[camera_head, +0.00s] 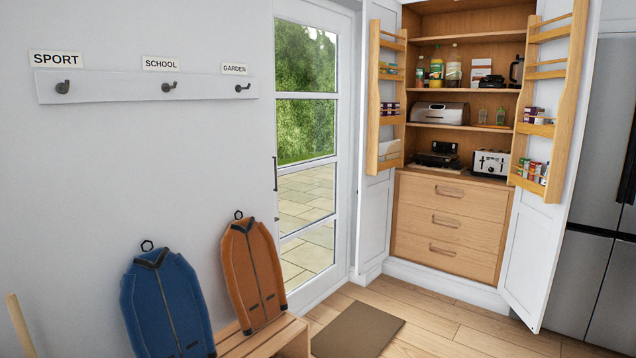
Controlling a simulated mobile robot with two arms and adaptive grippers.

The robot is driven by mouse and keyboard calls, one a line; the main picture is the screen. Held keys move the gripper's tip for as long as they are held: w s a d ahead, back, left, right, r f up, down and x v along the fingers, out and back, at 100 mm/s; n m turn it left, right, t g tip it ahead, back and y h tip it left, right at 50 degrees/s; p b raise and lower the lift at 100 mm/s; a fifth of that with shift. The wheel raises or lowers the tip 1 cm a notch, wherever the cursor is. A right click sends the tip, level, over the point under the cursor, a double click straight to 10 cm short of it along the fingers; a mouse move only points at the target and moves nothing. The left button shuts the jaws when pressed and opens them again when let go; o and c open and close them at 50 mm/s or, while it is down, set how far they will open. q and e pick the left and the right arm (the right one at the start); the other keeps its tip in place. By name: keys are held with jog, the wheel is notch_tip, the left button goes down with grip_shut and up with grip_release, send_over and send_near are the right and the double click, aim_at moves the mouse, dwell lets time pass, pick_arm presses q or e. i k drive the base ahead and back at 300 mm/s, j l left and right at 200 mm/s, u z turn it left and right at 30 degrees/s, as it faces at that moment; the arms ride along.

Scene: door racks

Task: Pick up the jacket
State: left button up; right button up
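Two jackets lean against the white wall at the lower left. The blue jacket (168,305) is nearer, with a dark collar, a dark zip line and a black loop on top. The orange-brown jacket (253,276) stands to its right, with a dark zip and a black loop at its collar. It rests on a wooden bench (284,337). The blue jacket's lower end is cut off by the picture edge. Neither gripper is in view.
A white rail with three dark hooks (169,87) hangs above, labelled SPORT, SCHOOL and GARDEN. A glass door (306,150), an open cupboard (452,215) and a grey fridge (590,270) stand to the right. A brown mat (357,331) lies on the floor.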

aim_at(162, 303)
jog(key=i+l+u, duration=0.85)
jog(key=k, duration=0.05)
